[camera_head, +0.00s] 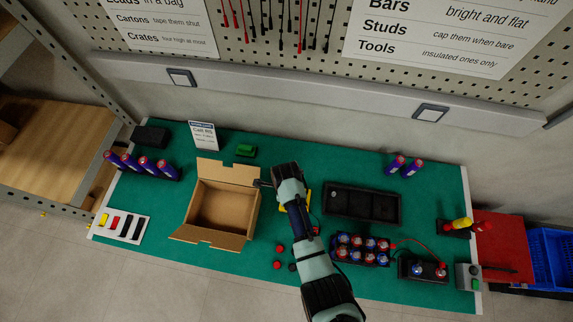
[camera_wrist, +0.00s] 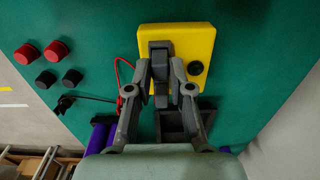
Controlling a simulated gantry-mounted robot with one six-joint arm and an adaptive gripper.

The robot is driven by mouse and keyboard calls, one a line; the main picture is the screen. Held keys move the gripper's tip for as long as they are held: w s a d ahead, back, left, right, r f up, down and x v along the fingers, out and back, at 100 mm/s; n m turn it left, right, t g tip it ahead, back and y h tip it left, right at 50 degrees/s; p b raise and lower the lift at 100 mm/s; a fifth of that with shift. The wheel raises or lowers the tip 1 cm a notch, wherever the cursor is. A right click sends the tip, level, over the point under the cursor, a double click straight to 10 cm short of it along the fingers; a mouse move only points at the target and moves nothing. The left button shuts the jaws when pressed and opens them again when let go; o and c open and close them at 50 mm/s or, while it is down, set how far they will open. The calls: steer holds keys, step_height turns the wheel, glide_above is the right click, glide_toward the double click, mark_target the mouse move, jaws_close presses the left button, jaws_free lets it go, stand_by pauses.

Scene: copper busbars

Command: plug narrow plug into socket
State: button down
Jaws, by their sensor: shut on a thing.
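In the wrist view a yellow block (camera_wrist: 206,42) lies on the green mat, with a dark round opening (camera_wrist: 195,68) at its right side. My gripper (camera_wrist: 162,72) is shut on a grey plug (camera_wrist: 161,52) over the block's left half. Whether the plug is seated in the block or held above it, I cannot tell. The fingers and plug hide that part of the block. In the head view my arm covers most of the yellow block (camera_head: 307,197), and the fingertips are hidden.
Red caps (camera_wrist: 58,50) and black caps (camera_wrist: 72,78) stand left of the block, with a thin red and black lead (camera_wrist: 95,98). An open cardboard box (camera_head: 224,207) is left of my arm. A black tray (camera_head: 361,204) and a battery pack (camera_head: 360,248) are right.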

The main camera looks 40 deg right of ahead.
steer(key=shift+f, duration=0.45)
steer(key=shift+f, duration=0.15)
steer(key=c, duration=1)
jaws_free()
steer(key=shift+o, duration=0.2)
step_height(320, 180, up, 6)
steer(key=p, duration=0.6)
